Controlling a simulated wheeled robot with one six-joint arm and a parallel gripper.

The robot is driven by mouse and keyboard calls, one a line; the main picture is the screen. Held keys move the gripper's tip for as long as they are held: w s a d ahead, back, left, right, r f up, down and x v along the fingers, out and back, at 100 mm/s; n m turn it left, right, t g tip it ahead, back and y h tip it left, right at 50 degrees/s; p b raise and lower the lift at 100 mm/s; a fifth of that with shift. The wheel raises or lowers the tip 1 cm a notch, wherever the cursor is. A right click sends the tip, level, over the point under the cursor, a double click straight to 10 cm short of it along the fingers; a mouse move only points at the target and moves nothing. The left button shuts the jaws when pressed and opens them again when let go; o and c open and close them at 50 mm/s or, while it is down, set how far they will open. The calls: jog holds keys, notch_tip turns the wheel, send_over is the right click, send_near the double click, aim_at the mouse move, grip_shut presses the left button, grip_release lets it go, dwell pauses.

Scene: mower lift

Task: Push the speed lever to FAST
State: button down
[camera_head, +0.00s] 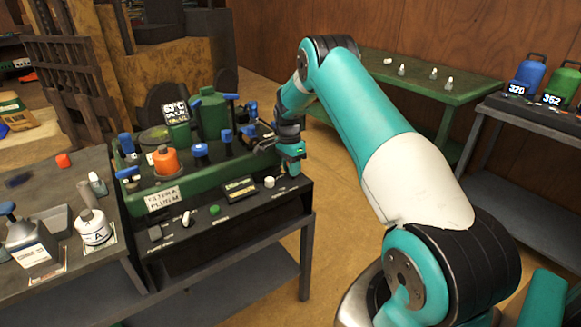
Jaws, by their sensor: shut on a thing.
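My gripper (293,165) points down at the right end of the green machine (150,192), just above the right part of the black front panel (225,217). Its fingers are shut on a small blue piece that looks like a lever handle; the fingers hide most of it. I cannot read a FAST mark or tell the lever's setting. A white knob (269,182) stands on the panel just left of the gripper. A white-tipped switch (186,218) is further left. Several blue handles, one of them in the middle (200,149), and an orange cap (165,159) sit on the machine.
A dark table (60,262) on the left holds a grey can (30,243) and a white bottle (95,228). A green bench (445,85) stands behind, and a shelf with blue and green canisters (528,75) is at right. Wooden floor is free between them.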

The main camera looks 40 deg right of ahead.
jog(key=shift+s+d+f, duration=0.1)
jog(key=shift+s+f, duration=0.2)
jog(key=shift+s, duration=0.2)
jog(key=c, duration=1.2)
grip_release()
jog(key=shift+s, duration=0.1)
jog(key=shift+o, duration=0.9)
jog(key=shift+w+r, duration=0.15)
jog(key=shift+w, duration=0.1)
notch_tip(320, 180, up, 17)
jog(key=w, duration=0.2)
jog(key=shift+w+b, duration=0.25)
jog(key=shift+b, duration=0.1)
jog(key=shift+r, duration=0.1)
